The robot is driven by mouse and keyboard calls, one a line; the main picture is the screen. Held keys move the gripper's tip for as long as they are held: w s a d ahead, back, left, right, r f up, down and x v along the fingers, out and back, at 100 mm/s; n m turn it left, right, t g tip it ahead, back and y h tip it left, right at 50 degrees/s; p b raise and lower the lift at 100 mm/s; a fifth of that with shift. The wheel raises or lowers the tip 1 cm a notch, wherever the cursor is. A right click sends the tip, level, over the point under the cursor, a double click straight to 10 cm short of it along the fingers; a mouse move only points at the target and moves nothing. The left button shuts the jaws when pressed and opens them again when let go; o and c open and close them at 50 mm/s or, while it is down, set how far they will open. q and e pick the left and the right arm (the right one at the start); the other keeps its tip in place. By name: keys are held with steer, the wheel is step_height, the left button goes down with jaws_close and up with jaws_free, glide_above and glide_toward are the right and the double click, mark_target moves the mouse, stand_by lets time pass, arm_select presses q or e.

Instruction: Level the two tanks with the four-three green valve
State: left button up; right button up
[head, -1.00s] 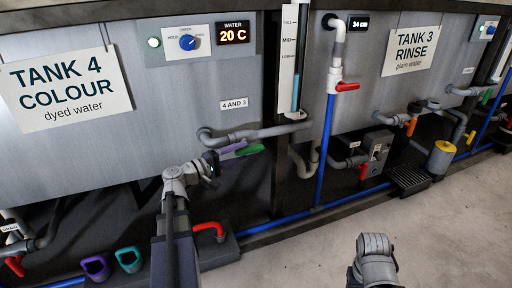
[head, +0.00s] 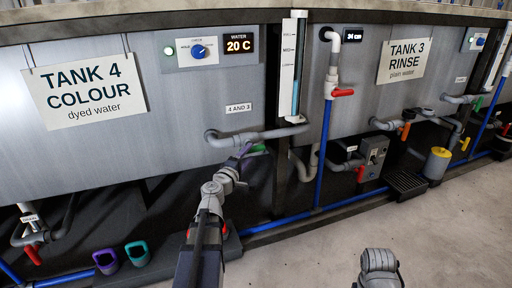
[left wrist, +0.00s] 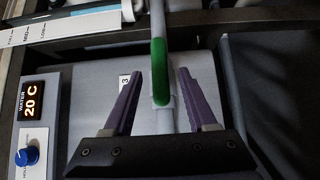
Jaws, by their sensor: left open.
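The green valve handle (head: 258,149) is on the grey pipe (head: 274,132) below the "4 AND 3" label (head: 238,109), between tank 4 (head: 150,150) and tank 3 (head: 370,90). My left gripper (head: 244,151) is at this handle and hides part of it. In the left wrist view, the green handle (left wrist: 160,72) is between the two open purple fingers of my left gripper (left wrist: 158,88), with a gap visible on each side. My right gripper is not in view.
A blue pipe (head: 326,140) with a red handle (head: 342,93) rises right of the gauge. A grey box (head: 374,152), a yellow-topped container (head: 438,160) and purple and teal holders (head: 135,254) stand low down. The floor (head: 455,235) at the right is clear.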

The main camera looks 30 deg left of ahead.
mark_target(256, 146)
arm_select(q)
steer(key=w, duration=0.7)
steer(key=shift+a, duration=0.3)
jaws_close()
